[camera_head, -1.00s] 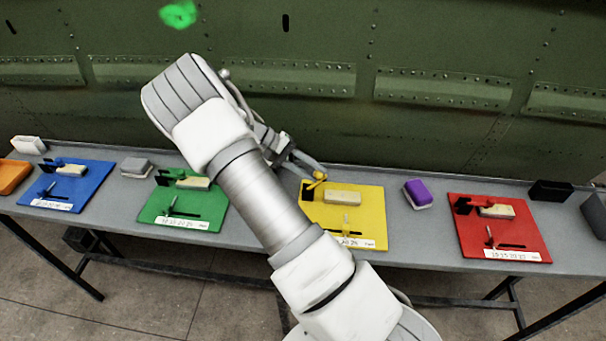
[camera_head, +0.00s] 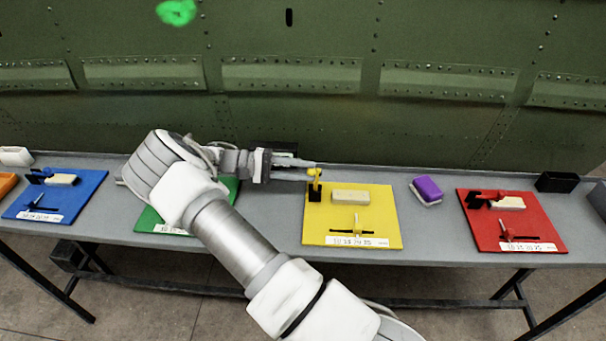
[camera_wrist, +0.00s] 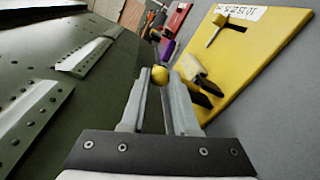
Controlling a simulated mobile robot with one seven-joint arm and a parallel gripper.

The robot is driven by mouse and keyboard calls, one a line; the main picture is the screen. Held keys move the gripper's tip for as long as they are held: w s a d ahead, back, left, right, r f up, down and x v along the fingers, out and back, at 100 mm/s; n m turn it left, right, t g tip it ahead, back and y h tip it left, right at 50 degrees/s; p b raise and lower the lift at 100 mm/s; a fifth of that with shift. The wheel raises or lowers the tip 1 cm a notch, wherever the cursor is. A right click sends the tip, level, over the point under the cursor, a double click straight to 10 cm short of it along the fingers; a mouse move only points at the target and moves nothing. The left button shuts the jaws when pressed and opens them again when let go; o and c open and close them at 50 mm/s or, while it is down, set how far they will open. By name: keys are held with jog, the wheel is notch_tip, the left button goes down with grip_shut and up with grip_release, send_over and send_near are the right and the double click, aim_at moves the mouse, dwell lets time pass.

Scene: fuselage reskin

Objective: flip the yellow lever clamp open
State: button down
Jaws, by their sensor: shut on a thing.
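The yellow board (camera_head: 385,222) lies on the bench and carries a lever clamp at its back left corner. The clamp's yellow lever (camera_head: 316,181) stands upright above a black base (camera_head: 314,195). My gripper (camera_head: 314,167) reaches in level from the left, with its fingertips at the lever's top. In the wrist view my gripper (camera_wrist: 162,76) is shut on the lever's yellow ball-shaped knob (camera_wrist: 160,76), between the fingertips. The yellow board (camera_wrist: 262,50) is at the upper right there. A pale block (camera_head: 350,196) lies on the board right of the clamp.
A red board (camera_head: 520,230) and a purple-topped block (camera_head: 427,189) are to the right. A blue board (camera_head: 75,205) and a green board (camera_head: 150,222), partly behind my arm, are to the left. The green fuselage wall (camera_head: 420,60) rises behind the bench.

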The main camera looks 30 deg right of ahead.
jog(key=shift+w+a+f, duration=0.1)
jog(key=shift+w+a, duration=0.05)
jog(key=shift+h, duration=0.3)
jog(key=c, duration=0.7)
grip_release()
jog(key=shift+o, duration=0.2)
jog(key=b+v, duration=0.2)
jog(key=v, duration=1)
jog(key=shift+w+f, duration=0.15)
